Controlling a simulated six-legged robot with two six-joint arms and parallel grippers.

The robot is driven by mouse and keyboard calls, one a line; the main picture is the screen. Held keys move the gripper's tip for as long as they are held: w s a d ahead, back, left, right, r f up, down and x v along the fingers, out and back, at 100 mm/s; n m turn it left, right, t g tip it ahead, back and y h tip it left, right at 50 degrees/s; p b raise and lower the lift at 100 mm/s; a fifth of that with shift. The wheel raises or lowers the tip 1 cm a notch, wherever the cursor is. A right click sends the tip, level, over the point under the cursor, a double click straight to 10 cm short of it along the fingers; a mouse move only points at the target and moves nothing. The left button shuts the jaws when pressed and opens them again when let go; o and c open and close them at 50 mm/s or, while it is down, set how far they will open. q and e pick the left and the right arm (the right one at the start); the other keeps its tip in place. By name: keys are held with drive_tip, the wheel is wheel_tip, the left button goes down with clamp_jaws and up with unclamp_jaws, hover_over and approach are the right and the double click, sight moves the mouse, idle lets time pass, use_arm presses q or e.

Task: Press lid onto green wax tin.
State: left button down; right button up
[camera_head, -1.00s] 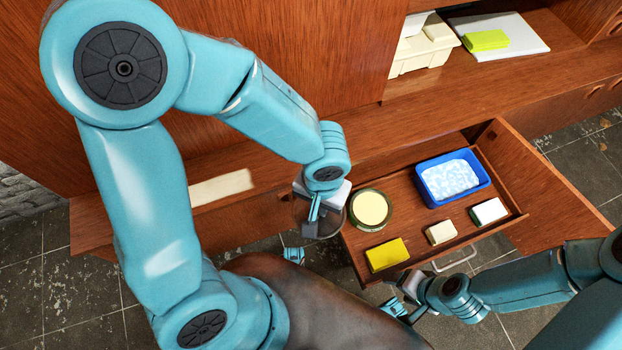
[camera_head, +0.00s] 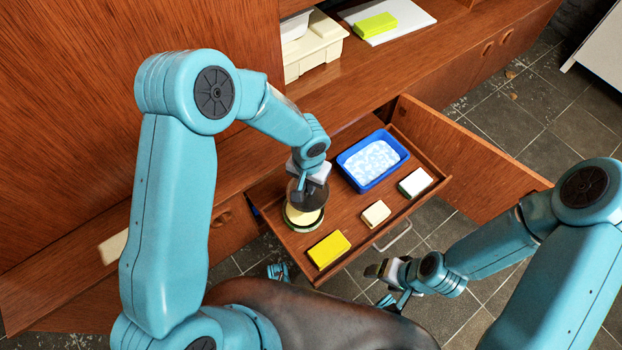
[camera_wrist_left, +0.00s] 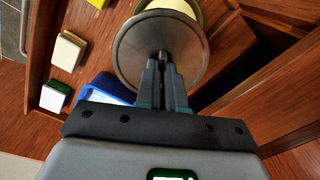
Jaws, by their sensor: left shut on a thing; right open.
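The green tin (camera_head: 303,224) stands in the open drawer at its left end, with pale wax (camera_head: 301,214) showing. My left gripper (camera_head: 301,185) is shut on the knob of a dark, round lid (camera_head: 310,197). The lid is over the tin and covers part of it in the head view. In the left wrist view the lid (camera_wrist_left: 136,62) hangs below the fingers, and the tin's rim (camera_wrist_left: 196,9) shows past its far edge, so the two are not lined up in that view. My right gripper (camera_head: 385,287) is open and empty in front of the drawer.
The drawer (camera_head: 345,208) also holds a blue tub (camera_head: 347,172), a yellow sponge (camera_head: 328,249), a cream block (camera_head: 376,213) and a white-and-green block (camera_head: 415,183). A cream bin (camera_head: 312,50) and a yellow-green block (camera_head: 376,25) are on the shelf behind.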

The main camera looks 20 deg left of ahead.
use_arm(q)
drive_tip(key=shift+s+a+f, duration=0.2)
drive_tip(key=shift+s+f, duration=0.15)
drive_tip(key=shift+f, duration=0.25)
drive_tip(key=shift+s+f, duration=0.15)
drive_tip(key=shift+s, duration=0.05)
drive_tip(key=shift+s+a+f, duration=0.1)
drive_tip(key=shift+a+f, duration=0.2)
drive_tip(key=shift+a, duration=0.1)
wheel_tip(320, 180, down, 5)
drive_tip(key=b, duration=0.3)
drive_tip(key=shift+b, duration=0.3)
drive_tip(key=shift+f+b, duration=0.5)
drive_tip(key=shift+b, duration=0.2)
drive_tip(key=shift+b, duration=0.6)
drive_tip(key=shift+f+b, duration=0.15)
drive_tip(key=shift+b, duration=0.6)
idle(0.6)
